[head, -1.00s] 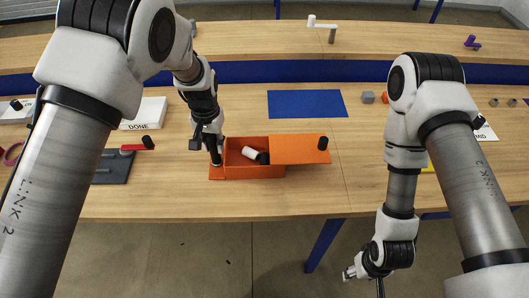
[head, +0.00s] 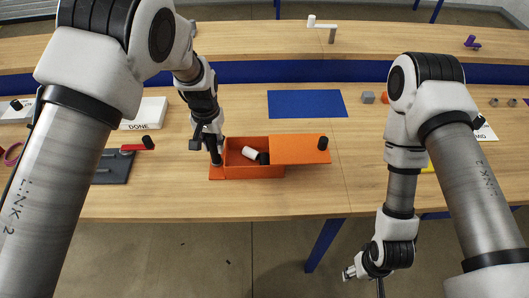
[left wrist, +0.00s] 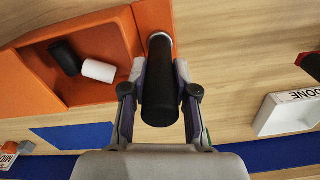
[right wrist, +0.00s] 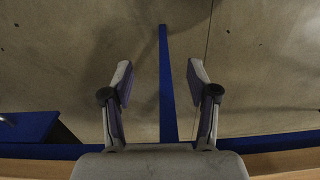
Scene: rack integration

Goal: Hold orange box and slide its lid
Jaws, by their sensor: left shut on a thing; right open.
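The orange box (head: 240,170) stands on the table near its front edge. Its orange lid (head: 295,150) is slid to the right, past the box's right end, and carries a black knob (head: 323,143). The left part of the box is open, with a white cylinder (head: 250,153) and a black cylinder (left wrist: 64,57) inside. My left gripper (head: 213,152) is shut on the black upright handle (left wrist: 160,85) at the box's left end. My right gripper (right wrist: 160,85) is open and empty, low in front of the table over the floor.
A blue mat (head: 307,103) lies behind the box. A white tray marked DONE (head: 150,113) and a dark plate (head: 112,167) with a red-handled item (head: 135,146) are to the left. A small grey cube (head: 367,97) sits right of the mat.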

